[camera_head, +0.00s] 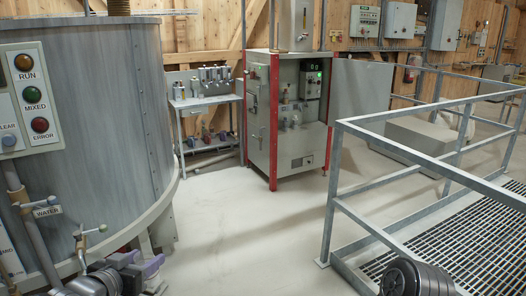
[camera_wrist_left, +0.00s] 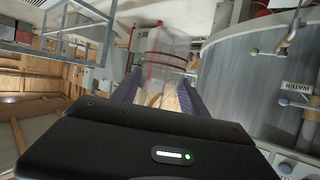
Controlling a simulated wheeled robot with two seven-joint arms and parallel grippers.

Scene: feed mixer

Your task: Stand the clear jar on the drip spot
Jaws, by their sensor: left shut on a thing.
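My left gripper (camera_head: 153,275) is low at the left in the head view, in front of the big grey tank. In the left wrist view its two fingers (camera_wrist_left: 160,94) are shut on a see-through jar (camera_wrist_left: 164,48). The jar sticks out beyond the fingers, and the background shows through its wall. I cannot make the jar out clearly in the head view. I cannot pick out the drip spot in either view. My right gripper is not in view.
The grey mixer tank (camera_head: 100,110) fills the left. A red-posted cabinet (camera_head: 288,120) stands at the back, beside a small bench (camera_head: 205,100) with bottles. A metal railing (camera_head: 345,190) and grating (camera_head: 465,245) are at right. The pale floor (camera_head: 245,230) between is clear.

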